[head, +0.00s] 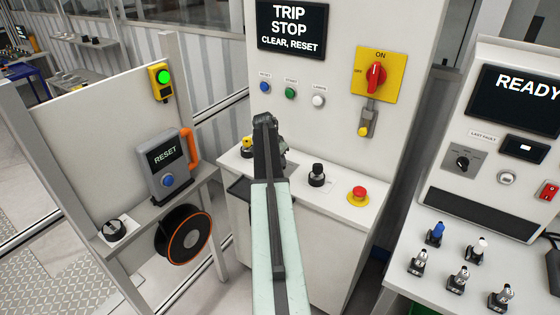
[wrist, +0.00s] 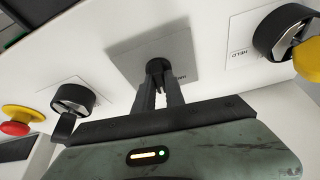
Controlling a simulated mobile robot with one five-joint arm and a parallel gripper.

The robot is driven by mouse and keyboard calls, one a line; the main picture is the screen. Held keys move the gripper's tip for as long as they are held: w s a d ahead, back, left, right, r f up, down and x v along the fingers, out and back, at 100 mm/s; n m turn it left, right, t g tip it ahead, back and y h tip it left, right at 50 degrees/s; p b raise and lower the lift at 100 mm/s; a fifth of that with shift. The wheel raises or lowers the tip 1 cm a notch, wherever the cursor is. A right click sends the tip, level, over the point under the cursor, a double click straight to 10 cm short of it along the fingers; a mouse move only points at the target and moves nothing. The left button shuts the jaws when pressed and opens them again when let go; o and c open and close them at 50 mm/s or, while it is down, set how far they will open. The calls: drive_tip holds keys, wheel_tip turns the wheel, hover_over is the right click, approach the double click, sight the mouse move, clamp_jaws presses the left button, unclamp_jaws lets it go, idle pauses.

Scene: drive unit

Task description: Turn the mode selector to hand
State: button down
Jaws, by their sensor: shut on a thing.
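The mode selector is a small dark knob on a grey square plate, and it shows in the wrist view (wrist: 157,67). My gripper (wrist: 158,82) is shut on this knob, with one finger on each side. A small dark label, partly readable, sits on the plate just right of the knob. The fingers cover most of the knob, so I cannot tell which position it points to. In the head view my gripper (head: 268,150) reaches over the ledge of the white cabinet, and my arm hides the selector there.
A black knob (head: 317,175) and a red stop button on yellow (head: 357,196) stand on the ledge right of my gripper. Something yellow (head: 247,147) is close on its left. The screen (head: 291,28) above reads "TRIP STOP CLEAR, RESET". A red-handled switch (head: 376,76) reads ON.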

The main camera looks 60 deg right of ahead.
drive_tip(key=n+t, duration=0.1)
drive_tip(key=n, duration=0.3)
drive_tip(key=shift+s+n+t, duration=0.2)
drive_tip(key=shift+n+t, duration=0.1)
drive_tip(key=shift+t, duration=0.1)
drive_tip(key=shift+n+t+y, duration=0.5)
drive_tip(key=shift+n+t, duration=0.1)
drive_tip(key=shift+n, duration=1.3)
drive_tip(key=c, duration=1.4)
unclamp_jaws()
drive_tip(key=shift+r, duration=0.1)
drive_tip(key=p+v, duration=0.7)
drive_tip(key=shift+r, duration=0.25)
